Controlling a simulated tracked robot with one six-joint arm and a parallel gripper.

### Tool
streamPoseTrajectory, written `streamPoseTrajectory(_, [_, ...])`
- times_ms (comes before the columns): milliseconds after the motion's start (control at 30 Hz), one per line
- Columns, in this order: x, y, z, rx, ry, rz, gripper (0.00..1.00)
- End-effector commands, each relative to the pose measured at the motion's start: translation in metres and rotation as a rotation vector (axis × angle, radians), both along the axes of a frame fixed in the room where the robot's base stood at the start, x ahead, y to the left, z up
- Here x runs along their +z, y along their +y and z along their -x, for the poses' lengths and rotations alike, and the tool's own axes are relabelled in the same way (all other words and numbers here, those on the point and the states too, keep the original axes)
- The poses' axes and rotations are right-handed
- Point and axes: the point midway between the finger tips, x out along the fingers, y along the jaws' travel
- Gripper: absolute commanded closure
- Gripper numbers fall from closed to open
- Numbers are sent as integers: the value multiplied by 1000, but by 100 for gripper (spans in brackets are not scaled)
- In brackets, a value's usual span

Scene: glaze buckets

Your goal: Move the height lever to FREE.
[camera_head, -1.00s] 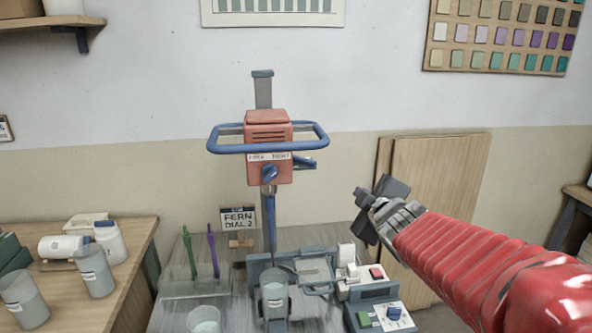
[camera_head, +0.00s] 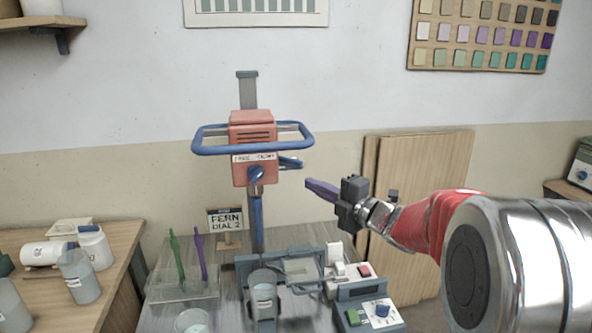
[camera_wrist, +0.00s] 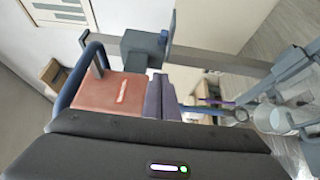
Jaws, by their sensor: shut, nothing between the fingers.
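The mixer head (camera_head: 252,133) is a red box on a grey column, with a blue hoop handle (camera_head: 200,150) around it. A white label (camera_head: 254,157) reading FREE on the left and, it seems, TIGHT on the right is on its front. Below it a blue knob (camera_head: 256,174) tilts up to the right; a short blue lever (camera_head: 290,163) sticks out at the right side. I cannot tell which is the height lever. My gripper (camera_head: 312,186) is shut and empty, right of and slightly below that short lever, apart from it. In the wrist view my fingers (camera_wrist: 161,95) overlap the red head (camera_wrist: 115,90).
Below stand a clear bucket (camera_head: 262,300), green and purple sticks (camera_head: 199,257) in a stand, a FERN DIAL 2 card (camera_head: 226,218) and a control box (camera_head: 371,315). Wooden boards (camera_head: 430,170) lean behind my arm. A side table (camera_head: 110,262) with jars is at left.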

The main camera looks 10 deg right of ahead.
Motion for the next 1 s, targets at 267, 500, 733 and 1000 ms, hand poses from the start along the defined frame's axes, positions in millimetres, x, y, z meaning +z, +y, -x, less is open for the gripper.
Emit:
streamPoseTrajectory(267, [0,4,-6,-1,0,-1,100])
streamPoseTrajectory(500, [0,19,-32,1,2,-1,100])
streamPoseTrajectory(733, [0,37,-62,0,2,-1,100])
streamPoseTrajectory(1000, [0,42,-96,-4,2,-3,100])
